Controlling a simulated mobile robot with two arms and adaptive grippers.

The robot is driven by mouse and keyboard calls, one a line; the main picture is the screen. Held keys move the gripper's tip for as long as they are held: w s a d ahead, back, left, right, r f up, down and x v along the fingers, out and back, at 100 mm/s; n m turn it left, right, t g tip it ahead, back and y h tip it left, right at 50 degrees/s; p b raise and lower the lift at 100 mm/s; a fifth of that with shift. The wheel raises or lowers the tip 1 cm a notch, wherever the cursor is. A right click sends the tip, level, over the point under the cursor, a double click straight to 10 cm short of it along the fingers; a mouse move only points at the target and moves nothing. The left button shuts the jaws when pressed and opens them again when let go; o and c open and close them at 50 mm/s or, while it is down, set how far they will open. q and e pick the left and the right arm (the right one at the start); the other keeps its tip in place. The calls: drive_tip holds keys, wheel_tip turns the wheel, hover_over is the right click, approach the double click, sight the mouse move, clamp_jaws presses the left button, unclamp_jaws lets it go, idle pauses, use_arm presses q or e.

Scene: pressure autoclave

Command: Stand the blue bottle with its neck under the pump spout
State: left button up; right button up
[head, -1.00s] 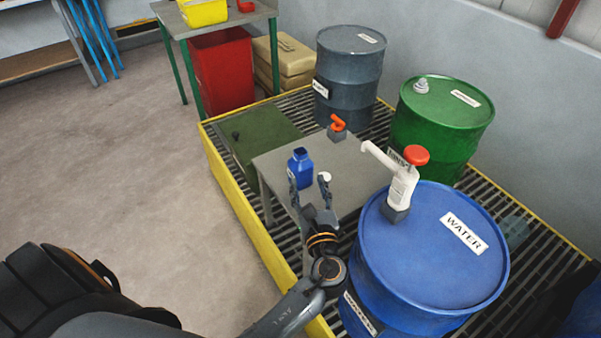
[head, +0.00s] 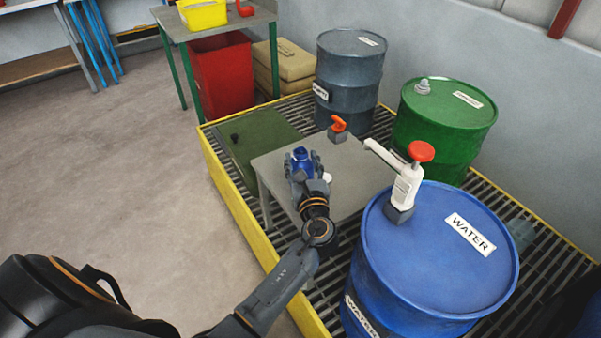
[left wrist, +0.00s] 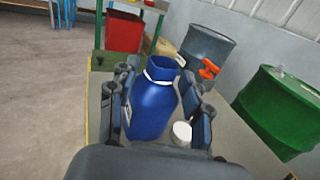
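The blue bottle (head: 301,158) stands upright and uncapped on the grey table (head: 350,194); it also shows in the left wrist view (left wrist: 151,103). My left gripper (head: 303,168) is open, with its fingers on either side of the bottle. In the left wrist view, the left finger is close to the bottle and a gap shows at the right finger. The white pump (head: 405,187) with a red knob stands on the blue water drum (head: 440,255). Its spout (head: 378,153) points left over the table, apart from the bottle. My right gripper is not in view.
A white cap (left wrist: 182,133) lies on the table right of the bottle. A grey block with an orange handle (head: 338,127) is at the table's far end. A green drum (head: 445,125) and a grey drum (head: 349,75) stand behind. A yellow-edged grating (head: 240,205) lies underneath.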

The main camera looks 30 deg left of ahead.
use_arm(q)
clamp_jaws()
drive_tip(key=shift+r, duration=0.55)
wheel_tip(320, 180, up, 2)
drive_tip(key=shift+r+p, duration=0.2)
drive_tip(key=shift+p, duration=0.25)
drive_tip(key=s+d+r+p, duration=0.2)
drive_tip(key=s+r, duration=0.8)
drive_tip(key=s, duration=0.4)
drive_tip(key=s+d+f+m+t+h+p, duration=0.2)
drive_tip(key=s+d+f+m+t+h, duration=0.1)
drive_tip(key=s+d+m+h, duration=0.4)
drive_tip(key=f+h, duration=0.1)
drive_tip(key=h, duration=0.2)
drive_tip(key=shift+t+h, duration=0.3)
drive_tip(key=shift+h, duration=0.1)
